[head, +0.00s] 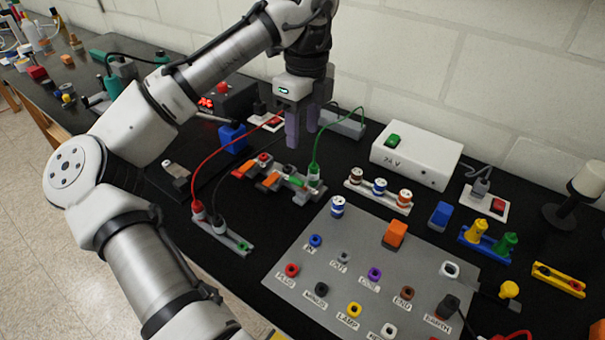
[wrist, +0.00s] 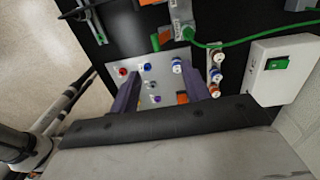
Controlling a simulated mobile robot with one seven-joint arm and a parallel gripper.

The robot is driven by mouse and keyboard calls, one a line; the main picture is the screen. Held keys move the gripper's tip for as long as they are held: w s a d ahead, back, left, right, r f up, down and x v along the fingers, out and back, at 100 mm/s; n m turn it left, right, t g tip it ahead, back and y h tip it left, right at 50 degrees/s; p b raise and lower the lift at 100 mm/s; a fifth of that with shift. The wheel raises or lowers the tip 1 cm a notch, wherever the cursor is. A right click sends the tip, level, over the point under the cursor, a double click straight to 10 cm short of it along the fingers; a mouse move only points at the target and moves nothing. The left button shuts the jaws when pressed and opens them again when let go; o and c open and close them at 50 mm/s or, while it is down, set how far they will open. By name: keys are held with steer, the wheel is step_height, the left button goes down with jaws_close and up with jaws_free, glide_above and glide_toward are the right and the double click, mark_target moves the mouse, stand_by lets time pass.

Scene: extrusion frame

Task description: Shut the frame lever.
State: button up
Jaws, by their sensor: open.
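A grey connector block (head: 302,192) with orange levers lies on the black bench in the middle of the head view. One orange lever (head: 246,168) is at its left and another orange lever (head: 270,181) is nearer its middle; which is the frame lever, and how far each is raised, I cannot tell. A green plug (head: 314,170) with a green wire sits at the block's right end. My gripper (head: 301,138) is open and empty, pointing down above and behind the block, apart from it.
A red wire (head: 222,152) and the green wire (head: 325,130) arch close to my gripper. A blue block (head: 233,138) stands left of the connector block. A white 24 V box (head: 415,155) stands to the right. A grey labelled panel (head: 330,270) with coloured sockets lies in front.

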mark_target(298, 182)
steer(key=f, duration=0.9)
steer(key=f+p, duration=0.1)
steer(key=f, duration=0.3)
steer(key=shift+s+a+f, duration=0.15)
steer(key=shift+s+a, duration=0.05)
steer(key=shift+s, duration=0.15)
steer(key=c, duration=1)
steer(key=shift+s+a+f+t+h+b, duration=0.1)
steer(key=shift+s+f+t+h+b, duration=0.2)
steer(key=shift+t+b, duration=0.35)
steer(key=shift+s+a+f+t+h+b, duration=0.15)
steer(key=shift+f+t+h+b, duration=0.2)
steer(key=shift+b, duration=0.8)
steer(key=t+h+b, duration=0.1)
steer(key=b, duration=0.1)
steer(key=s+f+t+h+b, duration=0.1)
steer(key=b, duration=0.2)
steer(key=shift+a+t+b, duration=0.3)
steer(key=shift+t, duration=0.1)
steer(key=shift+s+a+f+t+h+b, duration=0.15)
steer(key=shift+t+h+b, duration=0.4)
steer(key=shift+b, duration=0.5)
